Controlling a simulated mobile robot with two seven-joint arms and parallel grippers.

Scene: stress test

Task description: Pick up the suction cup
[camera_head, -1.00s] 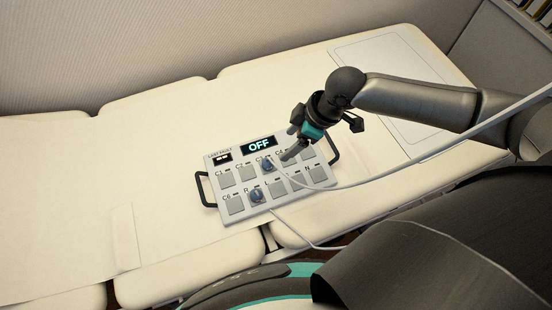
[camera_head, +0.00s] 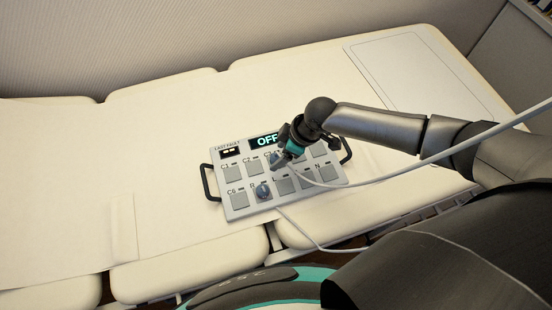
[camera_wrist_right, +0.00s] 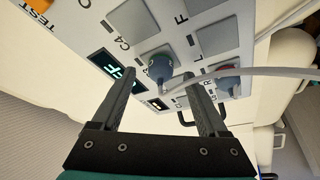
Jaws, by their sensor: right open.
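Two blue-grey suction cups sit on the grey panel (camera_head: 241,208), which lies on the cream bed. One cup (camera_head: 262,191) is on the lower row near the R label; it also shows in the wrist view (camera_wrist_right: 228,80). The upper cup (camera_wrist_right: 161,68) is on the top row, with a white cable running from it; in the head view my gripper partly hides it. My right gripper (camera_head: 277,164) is over the panel's top row. In the wrist view its two fingers are spread, with the upper cup between and beyond their tips. Whether they touch it I cannot tell. My left gripper is out of view.
The panel has black side handles (camera_head: 208,182), several square pads and a display (camera_head: 266,141). Cables run from the cups towards the right and bottom. The cream bed (camera_head: 70,180) is clear to the left. A pale flat sheet (camera_head: 410,75) lies at the back right.

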